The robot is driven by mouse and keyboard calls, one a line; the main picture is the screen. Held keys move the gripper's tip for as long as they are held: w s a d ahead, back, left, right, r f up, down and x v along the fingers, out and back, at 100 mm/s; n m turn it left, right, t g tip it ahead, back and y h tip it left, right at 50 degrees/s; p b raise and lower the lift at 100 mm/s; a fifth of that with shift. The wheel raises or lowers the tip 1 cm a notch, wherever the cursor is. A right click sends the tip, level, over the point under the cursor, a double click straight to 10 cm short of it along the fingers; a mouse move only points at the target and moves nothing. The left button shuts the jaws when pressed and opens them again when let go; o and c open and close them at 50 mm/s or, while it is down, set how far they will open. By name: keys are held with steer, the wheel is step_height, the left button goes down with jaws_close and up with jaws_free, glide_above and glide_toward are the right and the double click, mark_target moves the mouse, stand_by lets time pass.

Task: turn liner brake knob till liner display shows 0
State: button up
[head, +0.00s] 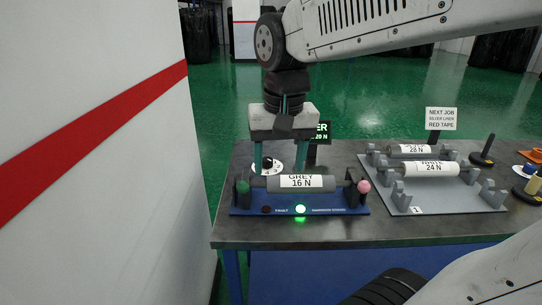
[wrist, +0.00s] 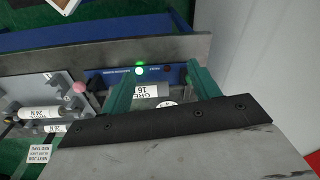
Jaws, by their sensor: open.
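The liner brake knob (head: 268,165) is a black knob on a white dial, behind the grey roll at the table's left end. In the wrist view only part of a white dial (wrist: 167,104) shows, beside a dark plate. The liner display (head: 322,132) is a dark screen with green text, partly hidden by my gripper; its lower line reads "20 N". My gripper (head: 279,168) is open, pointing down, its teal fingers on either side of the knob area. In the wrist view my gripper (wrist: 160,76) spans the grey roll and dial. I cannot tell whether it touches the knob.
The grey roll labelled 16 N (head: 302,182) lies on a blue stand (head: 335,210) with a lit green lamp. A grey rack (head: 440,200) to the right holds two rolls. A "next job" sign (head: 441,118) stands behind. A white wall (head: 100,190) rises close on the left.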

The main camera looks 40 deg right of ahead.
steer(key=w+d+m, duration=0.5)
steer(key=w+m, duration=0.1)
steer(key=w, duration=0.8)
steer(key=m+g, duration=0.1)
steer(key=m, duration=1.1)
glide_above(267, 159)
step_height(267, 159, down, 16)
steer(key=shift+r, duration=0.15)
step_height(267, 159, down, 8)
steer(key=shift+r, duration=0.2)
steer(key=shift+d, duration=0.1)
steer(key=c, duration=1)
